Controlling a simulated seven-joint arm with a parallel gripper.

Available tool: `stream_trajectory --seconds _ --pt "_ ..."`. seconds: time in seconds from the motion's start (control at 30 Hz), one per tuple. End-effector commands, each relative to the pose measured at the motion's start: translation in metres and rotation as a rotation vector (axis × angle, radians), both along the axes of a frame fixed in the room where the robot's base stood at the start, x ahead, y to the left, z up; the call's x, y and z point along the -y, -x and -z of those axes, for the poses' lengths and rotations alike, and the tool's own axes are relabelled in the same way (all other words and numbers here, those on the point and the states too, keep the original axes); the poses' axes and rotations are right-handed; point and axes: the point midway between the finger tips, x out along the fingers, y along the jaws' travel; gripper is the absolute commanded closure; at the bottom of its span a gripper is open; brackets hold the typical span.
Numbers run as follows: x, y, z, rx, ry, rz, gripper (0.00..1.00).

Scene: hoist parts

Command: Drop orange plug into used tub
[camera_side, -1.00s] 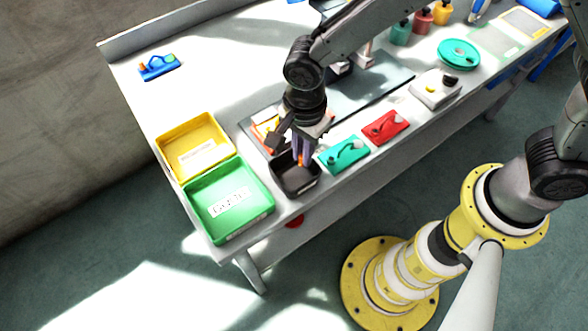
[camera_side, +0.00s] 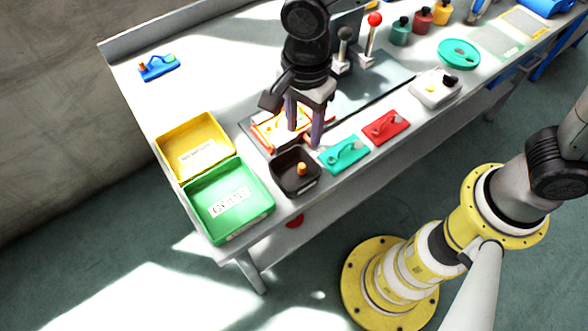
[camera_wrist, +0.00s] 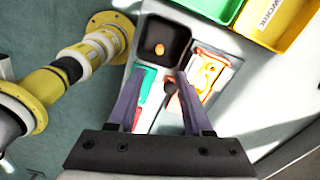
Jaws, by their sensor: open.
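The orange plug (camera_side: 301,168) stands in the small black tub (camera_side: 281,186) at the table's front edge. In the wrist view the plug (camera_wrist: 159,49) shows inside the black tub (camera_wrist: 146,32), clear of its walls. My gripper (camera_side: 303,138) is open and empty, above and behind the tub, over the orange-framed tray. In the wrist view its two fingers (camera_wrist: 160,105) are spread apart with the tub beyond the tips. I cannot read a label on the black tub.
A green bin (camera_side: 258,207) and a yellow bin (camera_side: 196,126) stand left of the tub. An orange-framed tray (camera_side: 262,135) lies behind it. Teal (camera_side: 343,154) and red (camera_side: 386,127) plates lie to the right. Two levers, one red-knobbed (camera_side: 374,20), stand at the back.

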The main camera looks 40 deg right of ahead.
Motion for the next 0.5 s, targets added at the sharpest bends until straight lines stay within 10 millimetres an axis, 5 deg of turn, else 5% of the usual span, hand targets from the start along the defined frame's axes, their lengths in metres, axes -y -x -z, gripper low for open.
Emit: stream_trajectory --seconds 0.2,0.5 --pt "0.000 -0.001 -0.040 0.003 -0.002 0.000 0.50" --pt "0.000 0.000 -0.058 -0.001 0.000 0.000 0.50"
